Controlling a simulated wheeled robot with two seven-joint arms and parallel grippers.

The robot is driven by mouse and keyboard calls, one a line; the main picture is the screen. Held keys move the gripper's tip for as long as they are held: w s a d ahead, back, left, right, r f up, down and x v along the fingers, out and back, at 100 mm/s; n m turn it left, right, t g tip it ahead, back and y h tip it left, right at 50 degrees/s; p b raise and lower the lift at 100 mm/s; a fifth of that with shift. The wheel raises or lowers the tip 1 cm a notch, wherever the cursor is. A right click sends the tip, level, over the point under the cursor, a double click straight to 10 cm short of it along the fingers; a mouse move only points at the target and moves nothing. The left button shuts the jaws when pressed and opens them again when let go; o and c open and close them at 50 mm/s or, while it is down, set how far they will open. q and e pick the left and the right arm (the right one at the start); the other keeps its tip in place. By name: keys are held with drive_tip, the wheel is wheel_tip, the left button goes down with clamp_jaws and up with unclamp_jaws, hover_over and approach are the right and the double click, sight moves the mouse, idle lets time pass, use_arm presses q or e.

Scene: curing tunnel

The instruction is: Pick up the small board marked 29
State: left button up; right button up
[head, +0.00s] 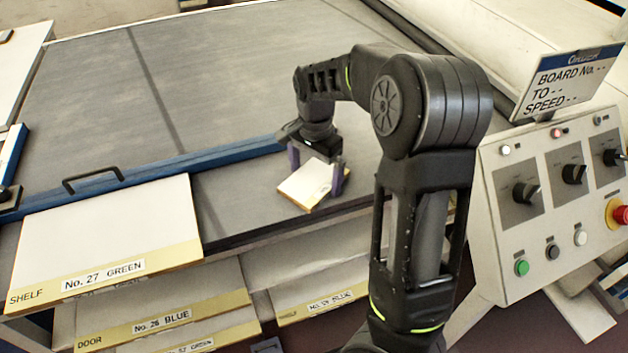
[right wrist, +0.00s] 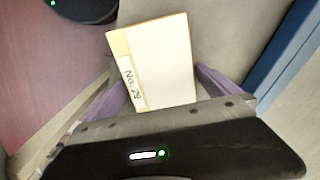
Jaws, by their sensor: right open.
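The small board (head: 305,186) is cream-white with a yellowish edge and lies on the grey belt near its front edge. In the right wrist view the small board (right wrist: 165,62) carries a white label that seems to read No. 29. My right gripper (head: 317,170) is open, with its purple fingers on either side of the board. In the right wrist view the gripper (right wrist: 163,92) has the board's near part between its fingers; whether they touch it I cannot tell. My left gripper is not in view.
A blue bar with a black handle (head: 92,178) crosses the belt (head: 235,70) at left. A large board marked No. 27 GREEN (head: 110,225) lies in front; more labelled boards (head: 165,310) sit below. A control panel (head: 550,205) stands right, topped by a sign (head: 568,80).

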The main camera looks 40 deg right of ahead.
sight(315, 178)
drive_tip(key=shift+c, duration=0.6)
drive_tip(key=c, duration=1)
drive_tip(key=shift+c, duration=0.2)
wheel_tip(315, 178, up, 10)
drive_tip(key=shift+r+b, duration=0.1)
drive_tip(key=shift+b, duration=0.25)
